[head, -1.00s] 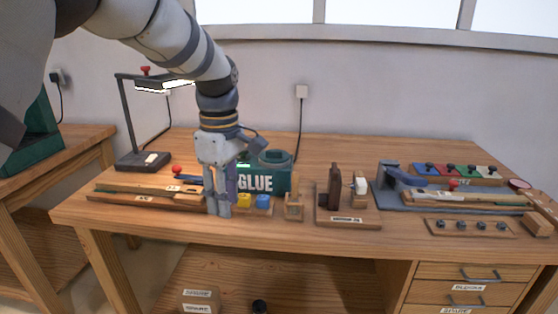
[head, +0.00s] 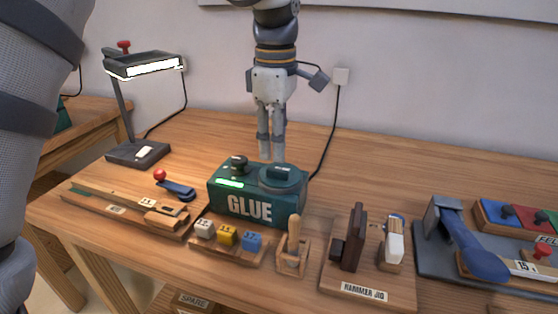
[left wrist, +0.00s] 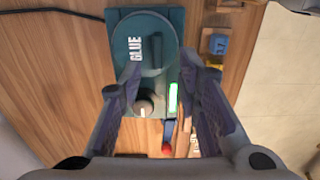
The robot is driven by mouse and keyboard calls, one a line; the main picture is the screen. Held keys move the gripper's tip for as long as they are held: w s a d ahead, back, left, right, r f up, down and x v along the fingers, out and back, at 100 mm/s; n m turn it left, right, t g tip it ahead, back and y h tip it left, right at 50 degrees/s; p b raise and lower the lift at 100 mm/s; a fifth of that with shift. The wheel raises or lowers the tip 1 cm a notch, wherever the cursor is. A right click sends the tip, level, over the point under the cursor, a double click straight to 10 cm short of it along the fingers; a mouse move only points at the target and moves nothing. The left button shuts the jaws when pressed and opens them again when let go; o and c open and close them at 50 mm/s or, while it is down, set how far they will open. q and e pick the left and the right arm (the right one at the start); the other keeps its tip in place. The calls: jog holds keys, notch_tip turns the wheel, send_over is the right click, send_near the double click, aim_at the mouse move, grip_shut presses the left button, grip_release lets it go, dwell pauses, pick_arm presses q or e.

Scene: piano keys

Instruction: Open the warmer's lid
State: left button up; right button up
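The glue warmer (head: 250,207) is a dark green box labelled GLUE in the middle of the bench. Its round lid (head: 286,177), with a raised bar handle, sits on its right part and looks closed. In the left wrist view the lid (left wrist: 140,50) is ahead, its handle running lengthwise between the fingers. A dark knob (head: 238,164) and a lit green strip (head: 229,183) are on the left part. My left gripper (head: 271,155) points down just above and behind the lid. In the left wrist view its fingers (left wrist: 162,85) are apart with nothing between them. My right gripper is not in view.
Numbered blocks (head: 226,235) in a wooden rack stand before the warmer. A wooden stand with an upright peg (head: 294,235) and the hammer jig (head: 352,285) are at the right. A lamp (head: 145,67) stands at the back left. The bench behind the warmer is clear.

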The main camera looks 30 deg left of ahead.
aim_at(277, 170)
pick_arm(q)
notch_tip(277, 170, down, 5)
jog(key=shift+w+f, duration=0.1)
jog(key=shift+f, duration=0.05)
jog(key=shift+c, duration=0.2)
